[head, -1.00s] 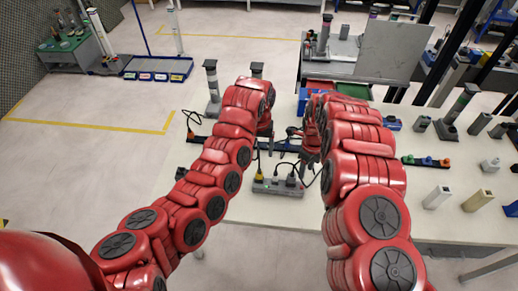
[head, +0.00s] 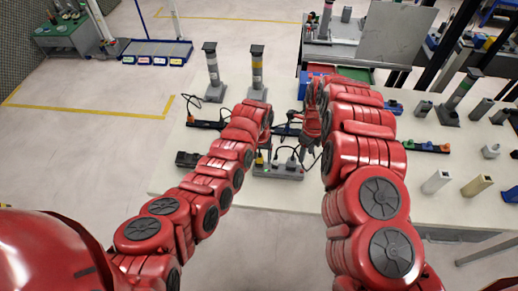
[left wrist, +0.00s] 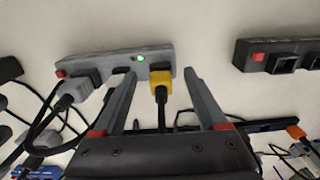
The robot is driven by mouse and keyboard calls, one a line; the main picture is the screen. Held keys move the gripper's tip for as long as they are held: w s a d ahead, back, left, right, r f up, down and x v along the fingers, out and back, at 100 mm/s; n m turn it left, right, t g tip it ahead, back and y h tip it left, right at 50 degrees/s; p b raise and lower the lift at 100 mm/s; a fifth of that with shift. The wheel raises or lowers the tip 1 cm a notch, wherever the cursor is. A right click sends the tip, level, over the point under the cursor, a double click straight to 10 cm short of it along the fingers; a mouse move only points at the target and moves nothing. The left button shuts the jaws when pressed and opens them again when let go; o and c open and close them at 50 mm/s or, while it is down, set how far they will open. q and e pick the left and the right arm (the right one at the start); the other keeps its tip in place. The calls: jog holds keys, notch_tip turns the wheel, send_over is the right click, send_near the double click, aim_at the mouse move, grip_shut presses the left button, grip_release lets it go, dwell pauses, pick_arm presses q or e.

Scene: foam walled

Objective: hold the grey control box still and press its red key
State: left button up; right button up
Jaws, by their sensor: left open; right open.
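The grey control box (head: 286,173) is a long strip on the near part of the white table. In the left wrist view the grey box (left wrist: 110,66) has a red key (left wrist: 60,73) at its left end, dark and grey plugs, a lit green lamp and a yellow plug (left wrist: 160,79). My left gripper (left wrist: 162,73) is open, its fingertips either side of the yellow plug; I cannot tell whether they touch the box. In the head view its jaws are mostly hidden by my arm. My right gripper (head: 311,139) is open, just beyond the box's right part, partly hidden.
A similar dark box (left wrist: 285,54) with its own red key lies to the right in the left wrist view. Black cables run around both boxes. Two grey posts (head: 213,72) stand at the table's back left.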

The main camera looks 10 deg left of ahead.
aim_at(259, 165)
pick_arm(q)
jog(key=shift+f, duration=1.6)
grip_shut()
pick_arm(e)
grip_shut()
dwell(0.9)
